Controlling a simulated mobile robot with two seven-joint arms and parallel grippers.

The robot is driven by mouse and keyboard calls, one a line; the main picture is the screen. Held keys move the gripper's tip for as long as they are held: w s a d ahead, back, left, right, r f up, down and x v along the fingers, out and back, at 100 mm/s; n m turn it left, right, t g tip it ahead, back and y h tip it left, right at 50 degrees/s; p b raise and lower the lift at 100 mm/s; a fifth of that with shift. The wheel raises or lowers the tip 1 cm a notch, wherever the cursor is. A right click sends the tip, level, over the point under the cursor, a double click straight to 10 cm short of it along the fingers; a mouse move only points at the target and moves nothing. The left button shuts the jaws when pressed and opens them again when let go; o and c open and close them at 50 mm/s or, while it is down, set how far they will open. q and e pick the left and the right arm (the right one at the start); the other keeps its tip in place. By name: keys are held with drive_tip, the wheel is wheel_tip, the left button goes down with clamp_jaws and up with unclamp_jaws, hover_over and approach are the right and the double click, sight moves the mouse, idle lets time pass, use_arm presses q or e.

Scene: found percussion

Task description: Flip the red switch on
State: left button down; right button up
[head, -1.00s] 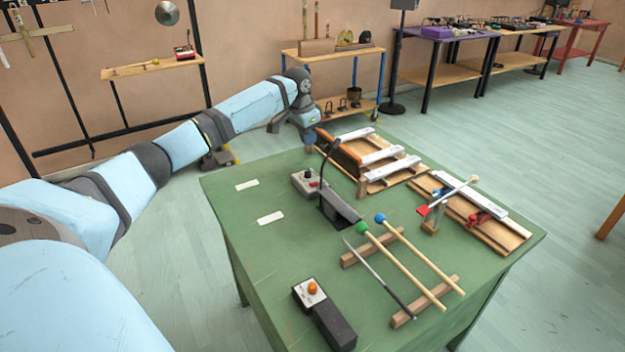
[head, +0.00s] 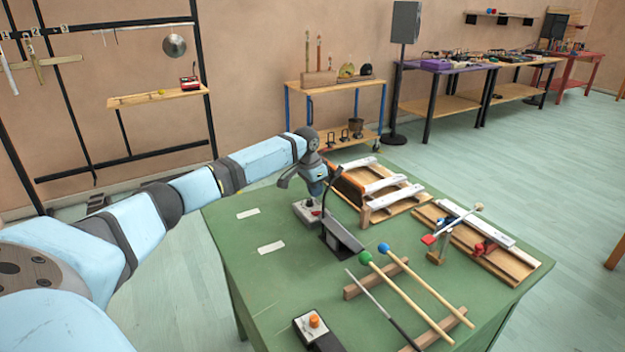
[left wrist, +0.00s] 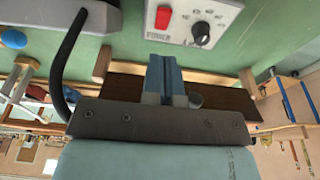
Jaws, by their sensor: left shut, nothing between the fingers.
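The red switch (left wrist: 163,17) sits on a grey control box (left wrist: 224,14), beside a black knob (left wrist: 201,33) and the printed word POWER. In the head view the same box (head: 302,214) lies on the green table, near its far edge. My left gripper (head: 317,194) points down just above the box and partly covers it. In the left wrist view its blue fingers (left wrist: 165,62) are shut and empty, with the switch beyond their tips. They look apart from the switch. My right gripper is not in view.
A dark gooseneck (head: 331,180) rises close beside my gripper. Wooden frames with white bars (head: 390,184) stand to its right. Mallets (head: 415,295) on wooden rests and a box with an orange button (head: 314,321) are nearer. The table's left part (head: 235,237) is mostly clear.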

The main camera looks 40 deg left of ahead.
sight(317, 212)
use_arm(q)
wheel_tip(317, 212, down, 4)
drive_tip(key=shift+s+f+b, duration=0.1)
drive_tip(key=shift+f+b, duration=0.15)
drive_tip(key=shift+b, duration=0.1)
drive_tip(key=shift+s+f, duration=0.1)
drive_tip(key=shift+f, duration=0.5)
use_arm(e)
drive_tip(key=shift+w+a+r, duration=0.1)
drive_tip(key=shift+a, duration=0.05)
use_arm(q)
drive_tip(key=shift+a, duration=0.1)
drive_tip(key=shift+s+f+t+p, duration=0.4)
drive_tip(key=shift+t+p, duration=0.2)
drive_tip(key=shift+p, duration=0.35)
drive_tip(key=shift+w+b, duration=0.15)
drive_tip(key=shift+b, duration=0.15)
drive_tip(key=shift+w+d+r+p, duration=0.2)
drive_tip(key=shift+w+p, duration=0.1)
drive_tip(key=shift+w, duration=0.45)
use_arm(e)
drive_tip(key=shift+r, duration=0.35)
